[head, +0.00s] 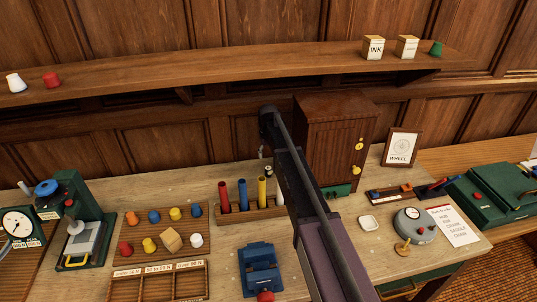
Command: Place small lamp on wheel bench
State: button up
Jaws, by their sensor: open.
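A framed sign reading WHEEL (400,148) stands at the back right of the pale wooden bench (375,262). I cannot make out a small lamp for certain. My arm crosses the middle of the view, and I cannot make out my gripper. A small grey piece shows beside the arm's far end, too small to identify. The arm hides part of the bench behind it.
A brown cabinet (338,130) stands at the back. A tube rack (252,211), a blue device (261,268), a peg board (142,218), a grey round device (414,227) and a white dish (369,223) occupy the bench. A shelf (230,66) runs above.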

aim_at(268, 168)
jog(key=shift+r+p, duration=1.7)
jog(key=shift+r, duration=0.3)
